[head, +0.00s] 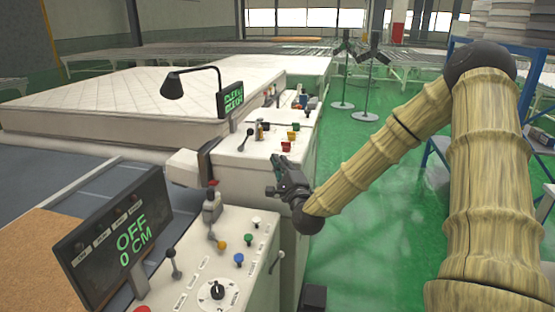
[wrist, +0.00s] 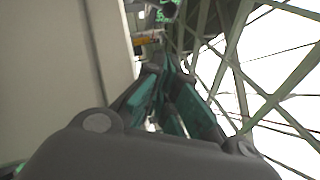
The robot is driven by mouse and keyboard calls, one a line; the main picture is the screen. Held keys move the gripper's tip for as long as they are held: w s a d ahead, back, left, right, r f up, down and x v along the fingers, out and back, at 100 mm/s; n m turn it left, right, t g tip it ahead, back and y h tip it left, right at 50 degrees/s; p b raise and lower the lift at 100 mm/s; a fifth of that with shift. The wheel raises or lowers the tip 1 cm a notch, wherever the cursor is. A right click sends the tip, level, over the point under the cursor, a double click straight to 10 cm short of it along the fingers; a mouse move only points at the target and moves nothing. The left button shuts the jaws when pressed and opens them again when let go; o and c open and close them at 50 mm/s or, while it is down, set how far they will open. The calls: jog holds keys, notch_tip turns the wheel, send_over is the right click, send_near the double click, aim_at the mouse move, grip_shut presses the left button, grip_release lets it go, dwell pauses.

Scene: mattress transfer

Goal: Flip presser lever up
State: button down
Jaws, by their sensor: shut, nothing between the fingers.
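Several levers show in the head view, and I cannot tell which is the presser lever. A black-knobbed lever (head: 172,257) and a grey lever unit (head: 212,206) stand on the near console (head: 190,296). Another black lever (head: 247,137) stands on the farther console (head: 225,156). My gripper (head: 278,162) is shut and empty, beside the farther console's near right edge and apart from the levers. In the wrist view, its dark fingers with teal pads (wrist: 166,80) converge; no lever can be made out there.
A display (head: 122,238) reading OFF and 0 CM stands on the near console, with coloured knobs and a dial (head: 217,291). A white mattress (head: 100,105) lies behind, with a lamp (head: 173,86) over it. The green floor (head: 350,230) to the right is mostly clear.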

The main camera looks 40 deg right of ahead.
aim_at(247, 137)
jog(key=p+x, duration=0.2)
jog(key=x, duration=0.5)
jog(key=shift+w+r, duration=0.1)
jog(key=w, duration=0.1)
jog(key=w+a+r+p, duration=0.1)
jog(key=shift+w+a+r, duration=0.1)
jog(key=shift+w+a, duration=0.05)
jog(key=shift+w, duration=0.1)
jog(key=shift+w+a+r+p, duration=0.15)
jog(key=shift+w+a+p, duration=0.1)
jog(key=shift+w+p, duration=0.2)
jog(key=shift+w+a+r, duration=0.1)
jog(key=shift+w+a+r+n, duration=0.1)
jog(key=shift+n, duration=0.2)
jog(key=shift+r+y, duration=0.1)
jog(key=shift+y, duration=0.2)
